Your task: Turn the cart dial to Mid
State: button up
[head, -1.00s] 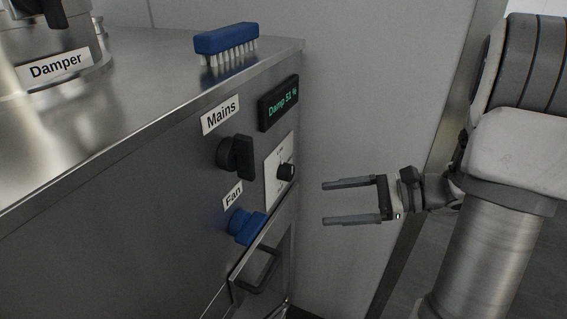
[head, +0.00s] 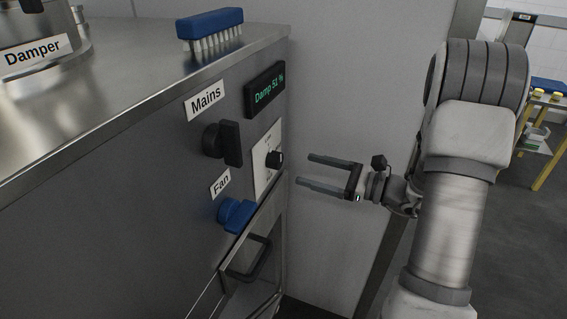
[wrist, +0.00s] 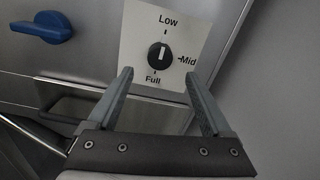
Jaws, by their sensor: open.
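The cart dial is a small black round knob (head: 274,160) on a white plate (head: 264,172) on the cart's front panel. In the wrist view the knob (wrist: 160,56) carries a white mark pointing up towards "Low". "Mid" is printed to its right and "Full" below. My gripper (head: 311,171) is open and empty to the right of the dial in the head view, apart from it. In the wrist view its two fingers reach up towards the plate, with their tips below and on either side of the knob.
A black Mains knob (head: 222,142) and a blue Fan knob (head: 236,214) are to the left of the dial. A display (head: 264,89) reads "Damp 51 %". A handle (head: 250,259) sticks out below. A blue brush (head: 210,28) lies on the cart top (head: 130,85).

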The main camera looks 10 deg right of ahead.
aim_at(281, 162)
jog(key=x, duration=0.7)
jog(key=shift+w+a, duration=0.25)
jog(key=shift+a, duration=0.05)
grip_shut()
